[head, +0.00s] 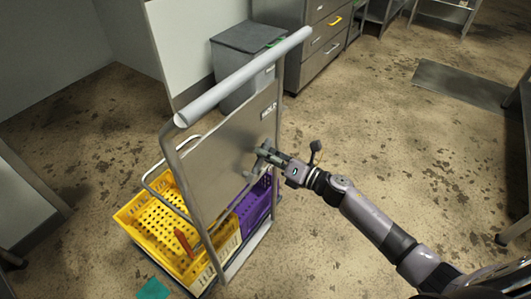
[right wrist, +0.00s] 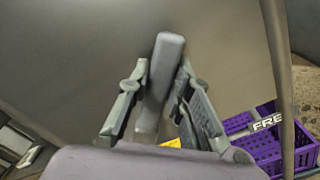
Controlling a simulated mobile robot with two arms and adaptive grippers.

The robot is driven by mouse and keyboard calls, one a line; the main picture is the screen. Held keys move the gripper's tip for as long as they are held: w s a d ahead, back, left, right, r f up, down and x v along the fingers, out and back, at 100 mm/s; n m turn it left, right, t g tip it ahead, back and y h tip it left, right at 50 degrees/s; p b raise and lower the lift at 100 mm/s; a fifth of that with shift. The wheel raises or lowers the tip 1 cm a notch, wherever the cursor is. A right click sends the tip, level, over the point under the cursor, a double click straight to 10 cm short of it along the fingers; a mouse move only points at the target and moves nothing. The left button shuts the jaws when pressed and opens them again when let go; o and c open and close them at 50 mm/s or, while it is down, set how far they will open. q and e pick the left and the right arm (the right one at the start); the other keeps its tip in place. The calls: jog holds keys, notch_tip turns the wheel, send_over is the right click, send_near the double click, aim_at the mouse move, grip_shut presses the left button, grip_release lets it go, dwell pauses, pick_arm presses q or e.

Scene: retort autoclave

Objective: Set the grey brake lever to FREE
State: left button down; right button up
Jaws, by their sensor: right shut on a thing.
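The grey brake lever (right wrist: 160,80) stands between the two fingers of my right gripper (right wrist: 160,100) in the right wrist view, in front of a grey panel. In the head view my right gripper (head: 262,160) is at the right part of the trolley's panel (head: 228,148), shut on the lever, and mostly hides it. A label that seems to read HOLD (head: 268,110) is on the panel above the gripper. A partly cut-off label starting FRE (right wrist: 268,122) shows at the right in the right wrist view. My left gripper is not in view.
The trolley has a thick grey push bar (head: 245,75) on top. It carries a yellow crate (head: 128,214) with an orange-handled thing (head: 185,243) and a purple crate (head: 262,200). A grey bin (head: 240,90) and drawers (head: 322,45) stand behind. The floor right of the trolley is clear.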

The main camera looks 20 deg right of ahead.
grip_shut()
